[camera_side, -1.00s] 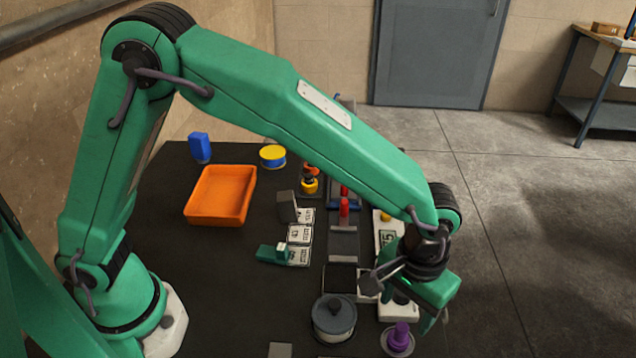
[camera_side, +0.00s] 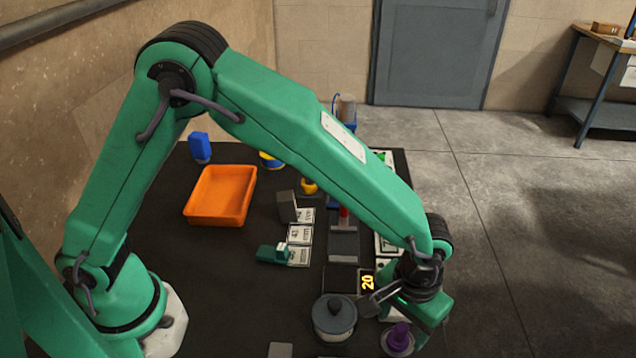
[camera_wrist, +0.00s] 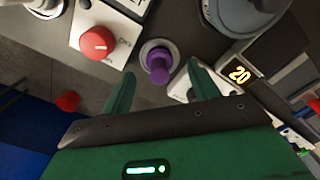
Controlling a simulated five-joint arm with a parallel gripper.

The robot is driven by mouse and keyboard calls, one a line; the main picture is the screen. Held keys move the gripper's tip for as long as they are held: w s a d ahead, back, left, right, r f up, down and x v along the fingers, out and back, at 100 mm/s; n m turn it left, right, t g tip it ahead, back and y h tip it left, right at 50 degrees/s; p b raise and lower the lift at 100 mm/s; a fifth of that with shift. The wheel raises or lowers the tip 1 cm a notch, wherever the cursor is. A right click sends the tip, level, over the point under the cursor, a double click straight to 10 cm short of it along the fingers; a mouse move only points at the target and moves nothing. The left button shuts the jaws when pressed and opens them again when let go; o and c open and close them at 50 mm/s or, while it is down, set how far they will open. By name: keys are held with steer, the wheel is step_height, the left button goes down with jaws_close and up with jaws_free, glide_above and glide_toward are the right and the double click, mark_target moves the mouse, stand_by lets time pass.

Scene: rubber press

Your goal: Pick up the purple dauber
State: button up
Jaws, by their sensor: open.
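The purple dauber (camera_side: 398,336) stands upright on a pale round base near the front right of the dark table in the side view. In the wrist view the purple dauber (camera_wrist: 158,66) shows between and beyond the fingertips, on a light grey round base. My gripper (camera_wrist: 160,82) is open and empty, with its two green fingers spread either side of the dauber's line. In the side view my gripper (camera_side: 420,330) is low, close to the dauber and partly beside it. Whether the fingers touch it cannot be told.
A grey lidded pot (camera_side: 334,318) stands left of the dauber. A lit display reading 20 (camera_side: 367,282) is behind it. A white box with a red knob (camera_wrist: 97,42) lies close by in the wrist view. An orange tray (camera_side: 220,196) is farther back left.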

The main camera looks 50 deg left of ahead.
steer(key=shift+f, duration=1.4)
steer(key=c, duration=1.1)
